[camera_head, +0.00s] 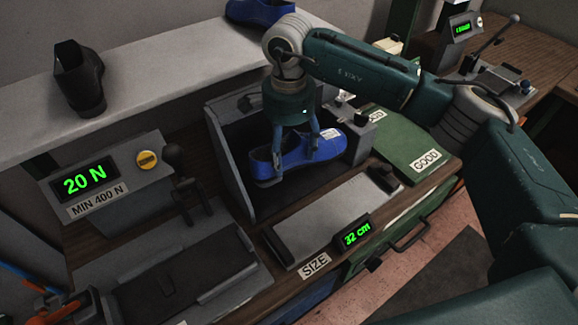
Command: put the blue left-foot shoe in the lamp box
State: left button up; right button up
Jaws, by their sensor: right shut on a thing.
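I cannot tell whether the sole touches that floor. Another blue shoe (262,12) stands on the shelf at the top edge, partly cut off. I cannot tell which foot either blue shoe is for. My left gripper is not in view.
A black shoe (79,78) stands on the light shelf (150,75). A press display (86,181) reads 20 N, beside a "MIN 400 N" label. A size gauge (315,225) reading 32 cm lies in front of the box. A green "GOOD" surface (405,140) is to the right.

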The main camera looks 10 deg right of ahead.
notch_tip(320, 180, down, 3)
jog(key=shift+w+r+p, duration=0.1)
jog(key=shift+p, duration=0.2)
jog(key=shift+f, duration=0.55)
jog(key=shift+f+p, duration=0.3)
jog(key=shift+f, duration=0.1)
notch_tip(320, 180, down, 3)
jog(key=shift+p, duration=0.45)
jog(key=o, duration=1.6)
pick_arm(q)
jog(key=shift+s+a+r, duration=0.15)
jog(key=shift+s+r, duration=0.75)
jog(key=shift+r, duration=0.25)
pick_arm(e)
jog(key=shift+o, duration=0.3)
